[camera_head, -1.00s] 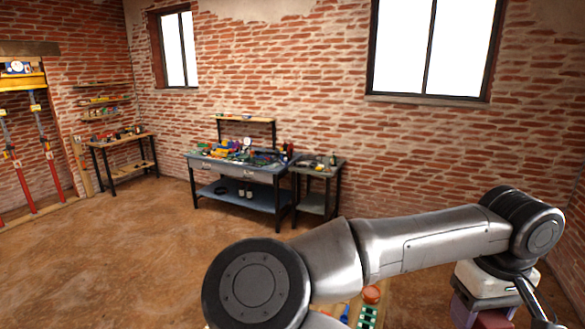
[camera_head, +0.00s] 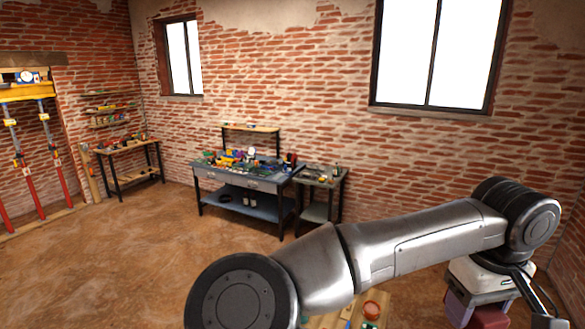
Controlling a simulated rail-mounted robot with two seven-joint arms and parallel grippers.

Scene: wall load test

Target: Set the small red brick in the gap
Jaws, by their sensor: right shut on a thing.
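My right arm crosses the lower right of the head view, and its gripper (camera_head: 484,308) hangs under the white housing at the bottom right. It is shut on a dark red block (camera_head: 489,317), which looks like the small red brick. The frame's bottom edge cuts the block off, so its full shape is hidden. My left gripper is out of view. I cannot make out the gap. At the far left, red props (camera_head: 33,180) stand under a yellow beam (camera_head: 27,92) in a wall opening.
A blue workbench (camera_head: 243,190) cluttered with tools and a small dark table (camera_head: 321,180) stand at the back wall. Another bench (camera_head: 130,148) is in the left corner. A wooden surface with an orange-red round thing (camera_head: 371,310) shows partly below my arm. The brown floor between is clear.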

